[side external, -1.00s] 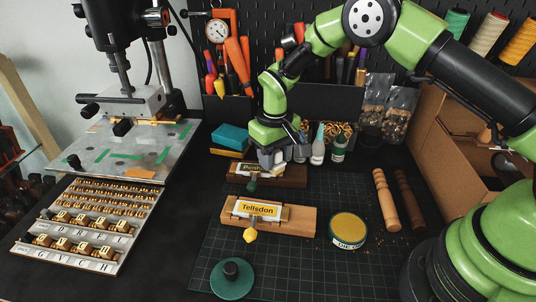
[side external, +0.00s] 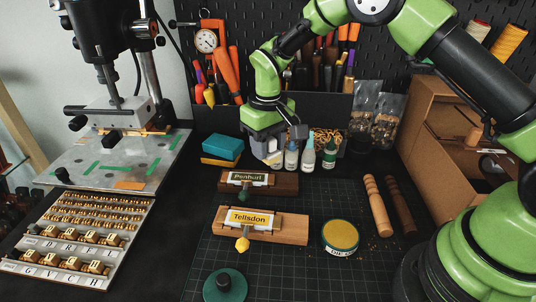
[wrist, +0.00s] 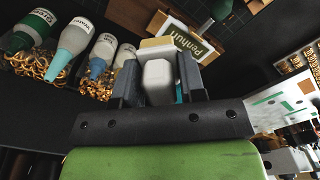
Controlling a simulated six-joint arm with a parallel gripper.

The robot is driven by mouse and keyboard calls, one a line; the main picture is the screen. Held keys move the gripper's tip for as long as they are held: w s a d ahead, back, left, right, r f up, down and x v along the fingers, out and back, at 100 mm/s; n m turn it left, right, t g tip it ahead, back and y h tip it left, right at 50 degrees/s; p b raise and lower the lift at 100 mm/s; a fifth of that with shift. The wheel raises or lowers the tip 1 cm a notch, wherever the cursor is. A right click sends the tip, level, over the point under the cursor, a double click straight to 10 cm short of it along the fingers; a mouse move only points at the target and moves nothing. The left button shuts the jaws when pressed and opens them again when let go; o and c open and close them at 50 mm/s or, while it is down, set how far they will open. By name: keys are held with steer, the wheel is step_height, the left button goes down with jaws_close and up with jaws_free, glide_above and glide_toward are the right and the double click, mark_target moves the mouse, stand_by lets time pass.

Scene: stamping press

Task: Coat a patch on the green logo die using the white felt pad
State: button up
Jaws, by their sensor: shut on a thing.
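My gripper (side external: 272,158) is shut on a white block with a yellowish pad face, the felt pad (wrist: 158,78). It is raised just behind and above a dark wooden block (side external: 285,187) holding a dark green plate lettered "Penhurl" (side external: 250,177), with a green knob (side external: 245,194) in front. In the wrist view the plate (wrist: 192,42) lies beyond the pad's tip; a gap seems to separate them. A green disc with a dark knob (side external: 225,286) lies at the front. I cannot tell for certain which green piece is the logo die.
A yellow "Tellsdon" plate (side external: 250,219) sits on a lighter wooden block nearer the front. A round tin with a yellow top (side external: 341,236) is to its right. The press (side external: 110,105) is at left. The mat's front right is clear.

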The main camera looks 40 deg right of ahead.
steer(key=shift+r, duration=0.4)
steer(key=shift+r, duration=1.5)
steer(key=shift+r, duration=0.1)
